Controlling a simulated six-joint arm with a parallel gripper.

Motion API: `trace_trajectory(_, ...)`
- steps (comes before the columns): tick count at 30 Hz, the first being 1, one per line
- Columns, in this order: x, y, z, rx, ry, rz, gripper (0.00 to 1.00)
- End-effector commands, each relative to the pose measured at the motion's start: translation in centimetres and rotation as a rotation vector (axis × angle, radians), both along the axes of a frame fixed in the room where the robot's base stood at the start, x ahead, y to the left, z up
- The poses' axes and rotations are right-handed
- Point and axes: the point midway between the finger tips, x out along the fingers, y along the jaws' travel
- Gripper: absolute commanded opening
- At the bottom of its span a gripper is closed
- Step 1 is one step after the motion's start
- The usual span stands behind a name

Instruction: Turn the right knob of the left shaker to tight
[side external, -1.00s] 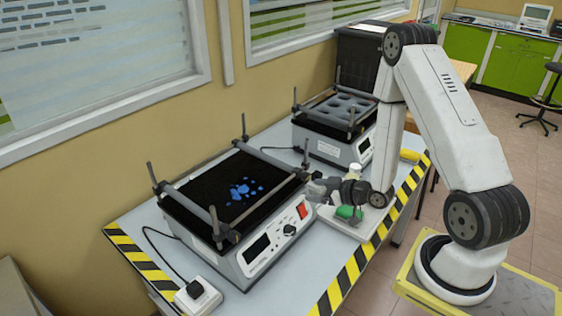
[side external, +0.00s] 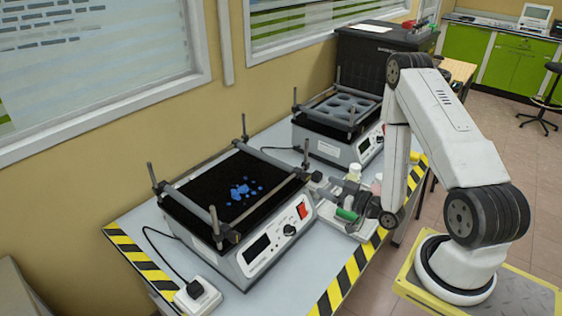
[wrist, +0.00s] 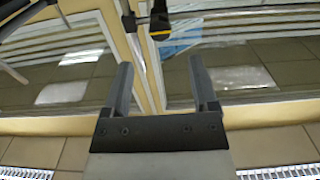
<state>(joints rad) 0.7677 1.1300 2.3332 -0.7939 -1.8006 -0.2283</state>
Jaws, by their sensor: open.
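The left shaker (side external: 252,263) stands on the bench in the side view, with a black top, two clamp bars and corner posts. The right bar (side external: 275,160) ends near the front right post (side external: 305,152), where the right knob is small and hard to make out. My gripper (side external: 318,181) is just right of that corner; contact cannot be told. In the wrist view my gripper (wrist: 160,62) is open, with nothing between its fingers. A dark part with a yellow band (wrist: 159,22) lies beyond the fingertips; I cannot tell what it is.
The right shaker (side external: 340,151) stands behind, with a grey holed top. A white bottle (side external: 354,172) and a green item (side external: 346,214) are close to my gripper. A power socket block (side external: 197,297) lies at the front left. Striped tape (side external: 352,272) marks the bench edge.

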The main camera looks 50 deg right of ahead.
Motion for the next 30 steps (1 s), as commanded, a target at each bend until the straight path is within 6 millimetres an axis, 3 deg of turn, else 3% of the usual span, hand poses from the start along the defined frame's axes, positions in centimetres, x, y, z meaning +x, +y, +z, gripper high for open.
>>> trace_trajectory(18, 6.3, 0.0, 0.0, -0.001, 0.0, 0.002, 0.76)
trace_trajectory(30, 7.1, 0.0, 0.0, 0.001, 0.001, 0.0, 0.76)
